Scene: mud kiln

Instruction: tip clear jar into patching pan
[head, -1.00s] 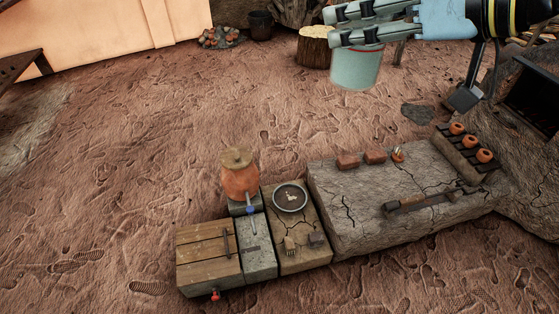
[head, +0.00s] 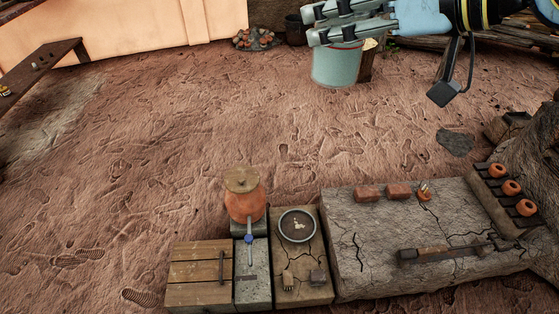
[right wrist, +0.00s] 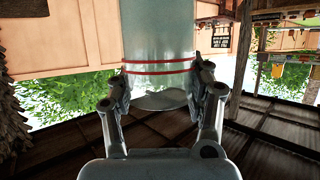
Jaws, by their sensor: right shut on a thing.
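The clear jar (head: 337,66) is a pale, see-through cylinder at the top of the head view. My right gripper (head: 335,22) is shut on it and holds it high above the ground. In the right wrist view the jar (right wrist: 158,40) stands between the two fingers (right wrist: 162,88), with red lines around it and some pale stuff at its near end. The patching pan (head: 297,226) is a round dark pan with a light rim and small pale bits inside. It sits on the cracked block, well below and apart from the jar. My left gripper is not in view.
A clay pot with a lid (head: 243,196) and blue tap stands left of the pan. The stone slab (head: 380,225) holds bricks (head: 398,191) and a long tool (head: 440,252). Open ground lies behind.

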